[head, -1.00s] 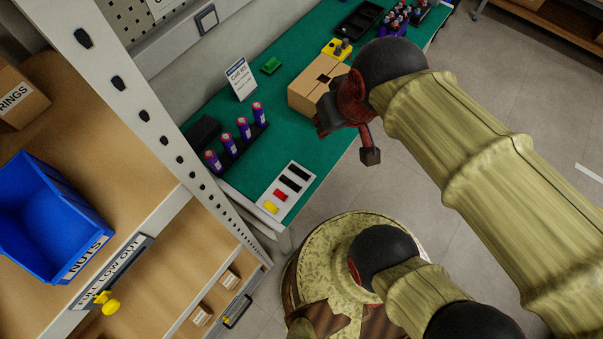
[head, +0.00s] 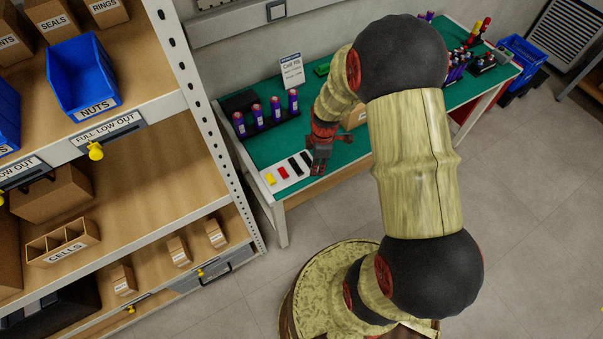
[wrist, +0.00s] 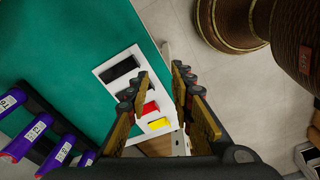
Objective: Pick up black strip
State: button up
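Two black strips lie on a white card (wrist: 108,71) on the green table. In the wrist view the outer black strip (wrist: 120,68) is clear. The second black strip (wrist: 124,92) is partly hidden by a finger. Both also show in the head view, the inner strip (head: 295,166) and the outer strip (head: 306,158) close to my gripper. My gripper (wrist: 160,76) is open and empty, its fingers apart above the card's edge. In the head view my gripper (head: 321,155) is just right of the card.
A red strip (wrist: 149,108) and a yellow strip (wrist: 158,124) share the card. A rack of purple cells (head: 258,117) stands behind it. A cardboard box (head: 355,117) is partly hidden by my arm. The shelf post (head: 205,115) rises on the left.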

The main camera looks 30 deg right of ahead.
aim_at(308, 160)
jog(key=w+f+n, duration=0.1)
jog(key=f, duration=0.1)
jog(key=w+f+n+b, duration=0.1)
jog(key=f+n, duration=0.1)
jog(key=w+f+n+t+b, duration=0.1)
jog(key=f+n, duration=0.1)
jog(key=f, duration=0.1)
jog(key=shift+w+d, duration=0.3)
jog(key=shift+w, duration=0.1)
jog(key=shift+r, duration=0.1)
jog(key=shift+c, duration=0.8)
jog(key=c, duration=0.4)
grip_shut()
